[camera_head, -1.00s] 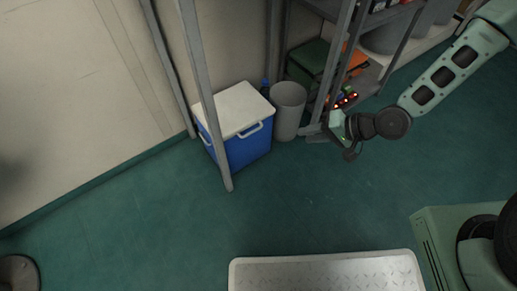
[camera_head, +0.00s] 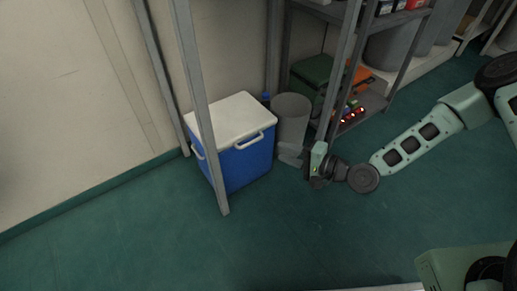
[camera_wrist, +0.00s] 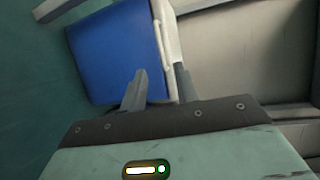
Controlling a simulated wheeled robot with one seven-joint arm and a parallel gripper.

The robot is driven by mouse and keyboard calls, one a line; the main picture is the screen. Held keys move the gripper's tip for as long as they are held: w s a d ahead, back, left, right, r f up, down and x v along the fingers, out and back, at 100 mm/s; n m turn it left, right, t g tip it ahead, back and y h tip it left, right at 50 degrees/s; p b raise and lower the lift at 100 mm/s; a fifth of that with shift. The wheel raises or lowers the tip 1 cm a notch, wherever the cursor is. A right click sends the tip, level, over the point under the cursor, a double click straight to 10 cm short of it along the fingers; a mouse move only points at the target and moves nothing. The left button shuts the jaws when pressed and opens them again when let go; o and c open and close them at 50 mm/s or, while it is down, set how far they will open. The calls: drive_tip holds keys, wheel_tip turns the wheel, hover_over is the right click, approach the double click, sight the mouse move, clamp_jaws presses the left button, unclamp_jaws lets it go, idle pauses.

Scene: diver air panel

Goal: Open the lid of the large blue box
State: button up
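The large blue box (camera_head: 247,163) is a cooler with a white lid (camera_head: 232,117) and white handles. It stands on the floor behind a grey shelf post, and its lid is shut. My gripper (camera_head: 285,155) is to the right of the box, with its fingers pointing left towards it. The wrist view shows the box's blue side (camera_wrist: 117,52) and the white lid edge with a handle (camera_wrist: 163,50) ahead of my fingers. The two fingers (camera_wrist: 160,88) are apart with nothing visible between them. I cannot tell whether a fingertip touches the box.
A grey bin (camera_head: 291,116) stands right of the box, behind my gripper. A grey post (camera_head: 203,110) rises in front of the box's left part. Shelves at the right hold a green case (camera_head: 311,72) and an orange item. The green floor in front is clear.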

sight(253, 142)
drive_tip(key=b+x, duration=0.3)
drive_tip(key=x, duration=0.6)
drive_tip(key=shift+w+a+b, duration=0.15)
drive_tip(key=shift+a+b, duration=0.15)
drive_tip(key=shift+b, duration=0.1)
drive_tip(key=shift+f, duration=0.1)
clamp_jaws()
